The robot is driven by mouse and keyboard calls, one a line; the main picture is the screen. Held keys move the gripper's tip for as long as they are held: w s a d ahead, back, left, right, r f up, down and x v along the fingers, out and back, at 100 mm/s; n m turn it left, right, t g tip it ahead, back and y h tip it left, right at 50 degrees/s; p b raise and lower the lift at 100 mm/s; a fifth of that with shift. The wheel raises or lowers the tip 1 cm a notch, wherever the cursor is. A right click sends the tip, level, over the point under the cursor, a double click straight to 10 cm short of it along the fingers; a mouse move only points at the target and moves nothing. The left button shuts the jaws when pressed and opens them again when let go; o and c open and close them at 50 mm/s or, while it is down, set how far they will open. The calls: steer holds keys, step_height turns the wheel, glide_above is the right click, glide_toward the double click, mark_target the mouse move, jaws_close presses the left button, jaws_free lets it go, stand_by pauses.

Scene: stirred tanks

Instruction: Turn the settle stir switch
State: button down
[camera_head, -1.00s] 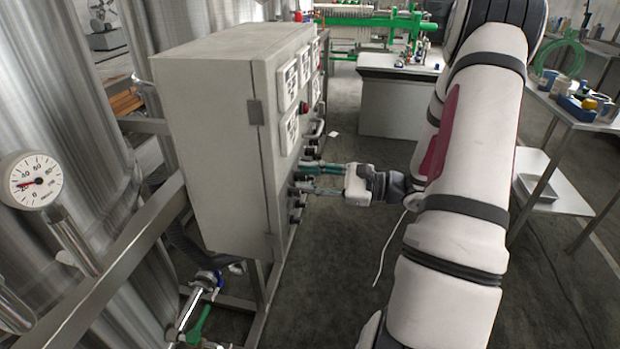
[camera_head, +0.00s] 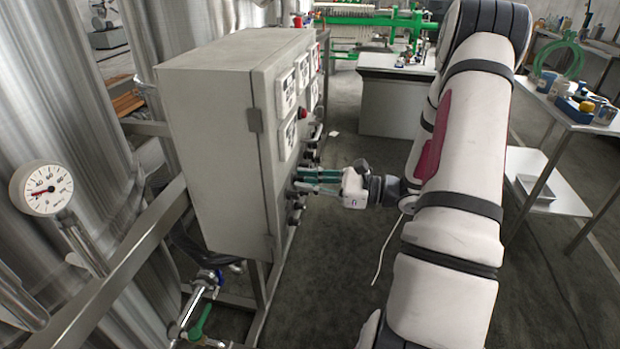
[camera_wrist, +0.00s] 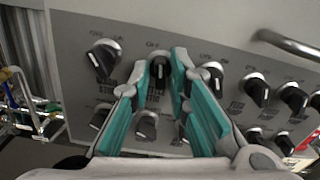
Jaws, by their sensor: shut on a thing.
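The grey control cabinet (camera_head: 215,150) stands left of centre in the head view, its switch panel facing right. In the wrist view my gripper (camera_wrist: 160,72) reaches the panel with its teal fingers on both sides of a black rotary switch (camera_wrist: 159,68) in the upper row. The fingers are shut on this switch, and its pointer looks about upright. In the head view my gripper (camera_head: 302,180) meets the panel side-on, and the switch between the fingers is hidden.
Neighbouring switches sit close by, one at the left (camera_wrist: 103,58) and one at the right (camera_wrist: 212,76). More switches fill the lower row, partly behind the fingers. A metal handle (camera_wrist: 290,45) sticks out at the upper right. Open floor (camera_head: 335,270) lies right of the cabinet.

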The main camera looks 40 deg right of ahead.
steer(key=shift+m+p, duration=1.75)
steer(key=shift+m, duration=2.45)
steer(key=c, duration=1.7)
jaws_free()
steer(key=v, duration=1.2)
steer(key=shift+d, duration=0.1)
